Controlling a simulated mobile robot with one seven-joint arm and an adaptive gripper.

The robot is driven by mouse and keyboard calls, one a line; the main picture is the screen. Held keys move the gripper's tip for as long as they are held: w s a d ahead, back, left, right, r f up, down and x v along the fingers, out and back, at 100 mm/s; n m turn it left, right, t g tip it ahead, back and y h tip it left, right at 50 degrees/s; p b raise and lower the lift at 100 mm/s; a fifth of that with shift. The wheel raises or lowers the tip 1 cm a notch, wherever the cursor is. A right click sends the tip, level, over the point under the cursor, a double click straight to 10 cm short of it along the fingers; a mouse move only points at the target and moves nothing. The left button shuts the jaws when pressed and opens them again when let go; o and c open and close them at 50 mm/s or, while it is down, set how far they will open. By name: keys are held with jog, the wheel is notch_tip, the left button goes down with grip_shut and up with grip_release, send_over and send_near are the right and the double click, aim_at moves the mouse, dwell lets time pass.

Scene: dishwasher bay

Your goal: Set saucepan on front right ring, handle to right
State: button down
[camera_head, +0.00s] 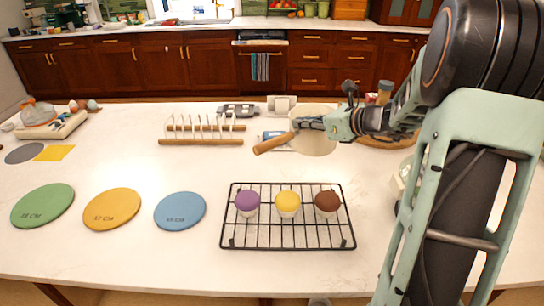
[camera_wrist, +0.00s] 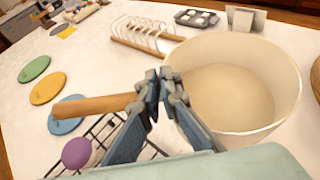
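The cream saucepan (camera_head: 313,143) with a wooden handle (camera_head: 272,144) is over the back middle of the white counter. Its handle points left and slightly toward the front. In the wrist view the saucepan (camera_wrist: 240,85) is upright and looks empty, with its handle (camera_wrist: 95,105) running left. My gripper (camera_head: 311,122) is at the joint of handle and pan; in the wrist view the fingers (camera_wrist: 162,88) are closed around the handle there. Whether the pan's base touches the counter is unclear. No hob ring can be made out in either view.
A black cooling rack (camera_head: 288,237) with three cupcakes stands at front centre. Green (camera_head: 42,206), orange (camera_head: 112,209) and blue (camera_head: 180,211) discs lie front left. A wooden plate rack (camera_head: 205,129) stands behind. A round wooden board (camera_head: 385,141) is partly behind my arm.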

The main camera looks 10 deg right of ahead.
aim_at(273, 146)
jog(key=a+f+b, duration=0.1)
jog(key=a+f, duration=0.7)
jog(key=f, duration=0.2)
jog(key=shift+w+a+f, duration=0.1)
jog(key=shift+f, duration=0.1)
jog(key=c, duration=2.2)
grip_release()
jog(key=shift+f, duration=0.1)
jog(key=shift+o, duration=0.2)
